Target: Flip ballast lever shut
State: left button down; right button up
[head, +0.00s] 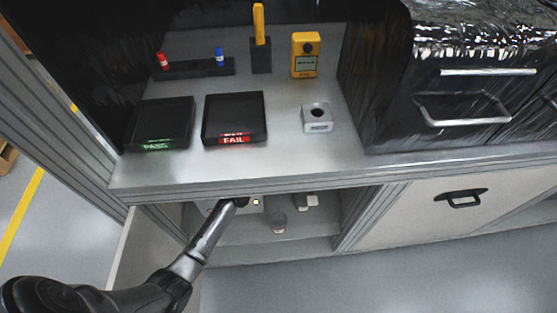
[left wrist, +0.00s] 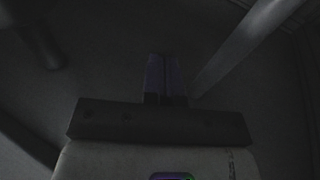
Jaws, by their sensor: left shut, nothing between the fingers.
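No ballast lever can be made out for certain in either view. In the head view my left arm reaches in under the front edge of the workbench. Its gripper end (head: 240,202) is dark, partly hidden by the bench edge, beside a pale unit with a small yellowish square (head: 257,202). In the left wrist view, which is very dark, my left gripper's fingers (left wrist: 165,78) are together with nothing between them. A pale grey diagonal bar (left wrist: 240,45) lies to their right; I cannot tell what it is. My right gripper is not in view.
Under the bench, a small grey cup-like item (head: 279,223) and a pale block (head: 306,201) stand right of my gripper. On the bench (head: 250,168) are PASS (head: 160,123) and FAIL (head: 234,118) trays, a yellow meter (head: 305,55) and a grey block with a round hole (head: 317,118).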

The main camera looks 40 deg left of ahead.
pick_arm(q)
jog(key=w+d+f+h, duration=0.1)
jog(key=w+d+h, duration=0.1)
jog(key=d+h, duration=0.3)
jog(key=shift+w+d+f+g+p, duration=0.25)
jog(key=shift+d+g+p, duration=0.15)
jog(key=shift+d, duration=1.4)
jog(key=shift+s, duration=0.1)
